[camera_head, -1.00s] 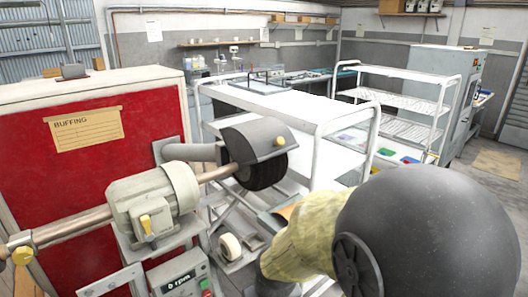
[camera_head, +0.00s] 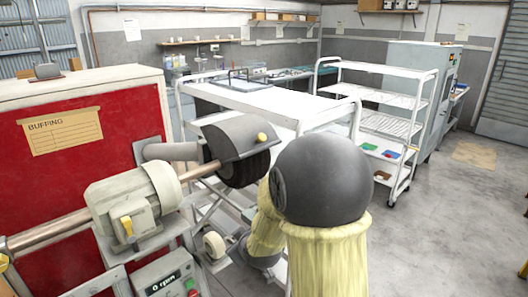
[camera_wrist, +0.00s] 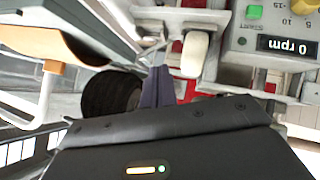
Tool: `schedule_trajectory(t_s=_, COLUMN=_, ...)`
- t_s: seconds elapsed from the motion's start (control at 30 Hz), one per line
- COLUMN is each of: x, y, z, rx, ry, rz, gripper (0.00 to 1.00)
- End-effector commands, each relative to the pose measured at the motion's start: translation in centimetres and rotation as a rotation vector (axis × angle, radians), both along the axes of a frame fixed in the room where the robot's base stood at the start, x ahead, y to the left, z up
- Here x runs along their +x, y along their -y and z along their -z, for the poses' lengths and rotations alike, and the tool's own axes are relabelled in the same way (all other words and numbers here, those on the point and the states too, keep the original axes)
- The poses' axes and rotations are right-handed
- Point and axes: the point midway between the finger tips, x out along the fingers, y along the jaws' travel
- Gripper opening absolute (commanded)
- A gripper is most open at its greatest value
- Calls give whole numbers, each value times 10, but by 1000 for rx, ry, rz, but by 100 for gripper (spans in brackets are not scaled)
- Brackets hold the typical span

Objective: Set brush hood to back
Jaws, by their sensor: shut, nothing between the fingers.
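The brush hood (camera_head: 236,135) is a grey curved cover with a yellow knob, over the top of the black buffing brush (camera_head: 244,170) in the head view. The brush sits on the shaft of the cream motor (camera_head: 132,197). My gripper's fingers (camera_wrist: 158,82) are shut and empty in the wrist view, beside a dark round ribbed thing (camera_wrist: 108,94) that looks like the brush. I cannot tell whether they touch it. I cannot identify the hood surely in the wrist view.
A control box (camera_head: 168,277) reading 0 rpm stands below the motor; it also shows in the wrist view (camera_wrist: 280,45). A white roller (camera_head: 214,244) sits below the brush. A white cart (camera_head: 265,100) stands behind, close to my arm.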

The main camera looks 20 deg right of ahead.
Motion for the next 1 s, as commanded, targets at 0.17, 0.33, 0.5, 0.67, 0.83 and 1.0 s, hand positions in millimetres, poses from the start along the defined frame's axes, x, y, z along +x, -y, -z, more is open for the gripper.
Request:
schedule_trajectory(t_s=0.17, x=52, y=22, z=-14, rx=-162, ry=259, rz=-82, gripper=0)
schedule_trajectory(t_s=0.33, x=85, y=45, z=-35, rx=-343, ry=506, rz=-113, gripper=0)
schedule_trajectory(t_s=0.5, x=99, y=70, z=-56, rx=-532, ry=726, rz=-90, gripper=0)
schedule_trajectory(t_s=0.67, x=98, y=93, z=-70, rx=-700, ry=894, rz=-29, gripper=0)
schedule_trajectory(t_s=0.83, x=87, y=114, z=-82, rx=-855, ry=1026, rz=56, gripper=0)
schedule_trajectory(t_s=1.0, x=79, y=124, z=-87, rx=-932, ry=1086, rz=109, gripper=0)
